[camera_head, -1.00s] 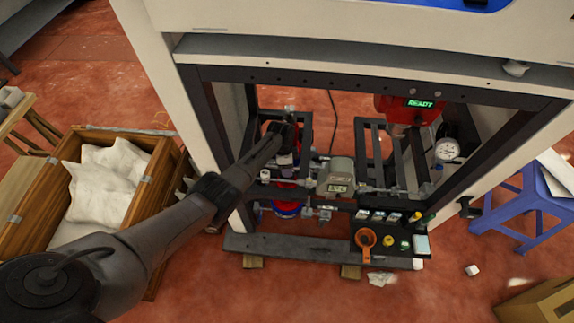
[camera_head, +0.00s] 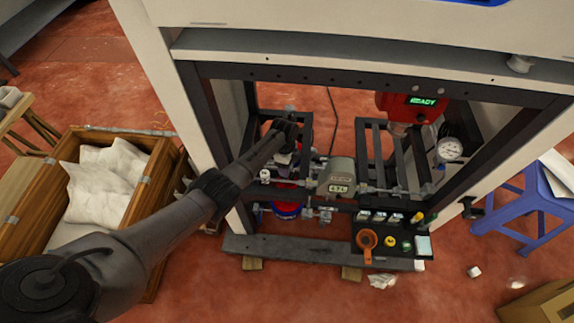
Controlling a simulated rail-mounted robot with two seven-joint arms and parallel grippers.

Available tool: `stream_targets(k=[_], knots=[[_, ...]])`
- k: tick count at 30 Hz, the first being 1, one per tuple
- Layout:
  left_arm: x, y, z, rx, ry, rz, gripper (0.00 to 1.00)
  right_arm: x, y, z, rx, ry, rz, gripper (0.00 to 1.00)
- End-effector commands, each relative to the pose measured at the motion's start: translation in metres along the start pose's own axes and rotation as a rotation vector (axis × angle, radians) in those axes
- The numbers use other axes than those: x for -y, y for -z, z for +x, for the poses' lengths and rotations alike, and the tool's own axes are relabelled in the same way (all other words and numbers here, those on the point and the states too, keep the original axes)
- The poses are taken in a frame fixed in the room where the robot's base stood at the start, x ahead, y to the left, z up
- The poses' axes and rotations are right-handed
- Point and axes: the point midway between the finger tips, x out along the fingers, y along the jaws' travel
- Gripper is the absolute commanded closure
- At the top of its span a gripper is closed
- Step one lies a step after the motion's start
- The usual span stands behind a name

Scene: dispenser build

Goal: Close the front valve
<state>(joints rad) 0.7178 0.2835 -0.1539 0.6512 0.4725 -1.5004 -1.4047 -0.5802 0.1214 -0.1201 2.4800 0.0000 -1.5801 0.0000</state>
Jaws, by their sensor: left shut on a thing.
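My left gripper (camera_head: 285,135) reaches into the dispenser's dark frame from the left. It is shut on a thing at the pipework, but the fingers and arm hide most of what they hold. I cannot tell for sure whether it is the front valve. Just below the gripper, red and blue parts (camera_head: 286,210) show on the pipe line. A grey pump body (camera_head: 341,177) sits on the same line to the right. My right gripper is not in view.
A red unit with a READY display (camera_head: 421,101) and a pressure gauge (camera_head: 450,149) are at the right. A control panel (camera_head: 390,243) with an orange handle sits in front. A wooden crate (camera_head: 152,189) with white bags stands left, a blue stool (camera_head: 529,208) right.

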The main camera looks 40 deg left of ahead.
Motion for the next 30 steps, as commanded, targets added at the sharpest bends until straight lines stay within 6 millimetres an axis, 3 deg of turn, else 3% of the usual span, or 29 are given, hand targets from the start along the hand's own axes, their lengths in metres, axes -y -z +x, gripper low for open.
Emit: stream_targets(k=[11, 19, 30], knots=[[-0.0004, -0.0004, 0.0004, 0.001, -0.002, 0.001, 0.75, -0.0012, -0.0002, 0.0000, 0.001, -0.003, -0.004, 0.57], [0.0001, -0.0001, 0.0007, 0.030, -0.024, 0.188, 0.75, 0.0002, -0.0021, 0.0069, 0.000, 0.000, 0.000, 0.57], [-0.0003, -0.0001, 0.0001, 0.032, -0.027, 0.203, 0.75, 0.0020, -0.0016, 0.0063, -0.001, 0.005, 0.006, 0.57]])
